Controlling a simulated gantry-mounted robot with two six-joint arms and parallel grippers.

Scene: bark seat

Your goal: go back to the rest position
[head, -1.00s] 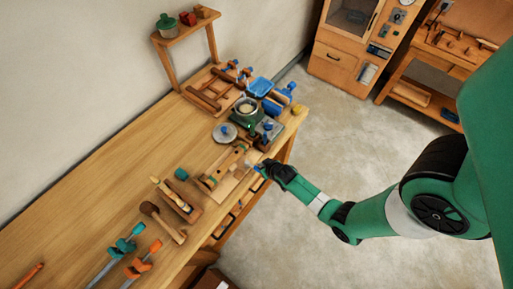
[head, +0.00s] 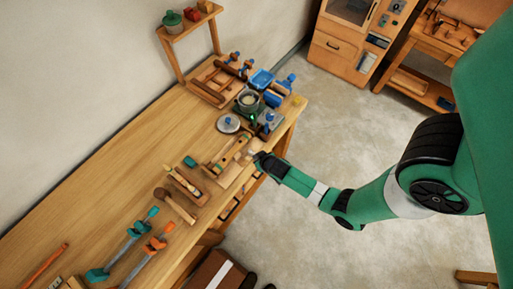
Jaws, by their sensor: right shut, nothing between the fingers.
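My right gripper (head: 258,158) is at the front edge of the wooden workbench (head: 100,180), close to a light wooden board (head: 231,174). It is shut with nothing seen between its fingers. The green right arm reaches in from the right side of the picture. My left gripper is not in the head view.
On the bench lie a mallet (head: 176,205), a hand plane (head: 187,186), a teal clamp (head: 123,246), an orange clamp (head: 150,255) and a round pot (head: 248,101). A small shelf (head: 190,27) stands behind. An open box (head: 217,272) sits on the floor, with clear floor right of the bench.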

